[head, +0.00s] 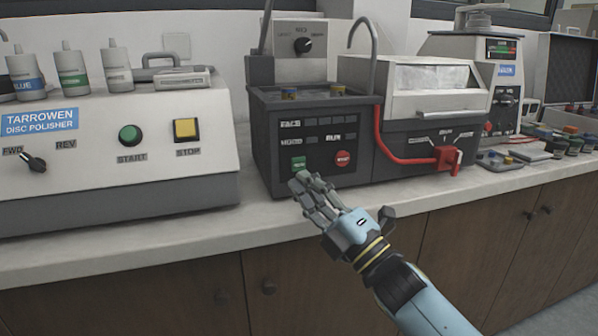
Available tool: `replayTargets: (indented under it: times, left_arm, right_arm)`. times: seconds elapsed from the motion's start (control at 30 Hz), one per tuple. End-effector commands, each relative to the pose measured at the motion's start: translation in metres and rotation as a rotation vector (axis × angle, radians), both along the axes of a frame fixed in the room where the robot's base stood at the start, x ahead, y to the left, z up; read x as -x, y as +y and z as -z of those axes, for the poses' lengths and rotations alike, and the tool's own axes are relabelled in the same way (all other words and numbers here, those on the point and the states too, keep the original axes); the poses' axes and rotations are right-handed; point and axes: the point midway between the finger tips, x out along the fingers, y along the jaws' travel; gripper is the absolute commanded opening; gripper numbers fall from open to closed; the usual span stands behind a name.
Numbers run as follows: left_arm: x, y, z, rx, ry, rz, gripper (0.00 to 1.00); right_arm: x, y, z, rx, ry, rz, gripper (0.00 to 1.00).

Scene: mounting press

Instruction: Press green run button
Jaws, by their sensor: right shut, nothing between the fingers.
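The dark mounting press (318,135) stands on the counter in the middle of the head view. On its front panel is a small green button (299,163) at lower left and a round red button (343,158) to its right. My right gripper (302,182) is shut and empty, with its fingertips just below the green button and overlapping its lower edge in the picture. I cannot tell whether the tips touch the button. My left gripper is not in view.
A disc polisher (80,185) with a green start button (131,134) and a yellow stop button (186,130) stands at left. A grey unit (430,95) with a red lever (447,158) is at right. The counter front edge (190,237) is clear.

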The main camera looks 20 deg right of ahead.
Motion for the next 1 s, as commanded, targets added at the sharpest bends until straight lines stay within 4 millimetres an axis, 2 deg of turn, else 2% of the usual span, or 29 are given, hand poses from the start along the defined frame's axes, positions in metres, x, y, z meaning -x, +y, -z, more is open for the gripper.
replayTargets:
  times: [0.1, 0.3, 1.0]
  left_arm:
    - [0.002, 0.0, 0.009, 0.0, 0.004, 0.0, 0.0]
    - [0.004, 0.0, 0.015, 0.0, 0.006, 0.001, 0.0]
    - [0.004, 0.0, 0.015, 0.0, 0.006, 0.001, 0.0]
  right_arm:
    - [-0.015, 0.001, 0.002, 0.0, -0.001, 0.0, 0.0]
    - [-0.028, 0.001, 0.001, 0.0, -0.001, 0.0, 0.0]
    - [-0.03, 0.001, 0.0, 0.0, 0.0, 0.0, 0.0]
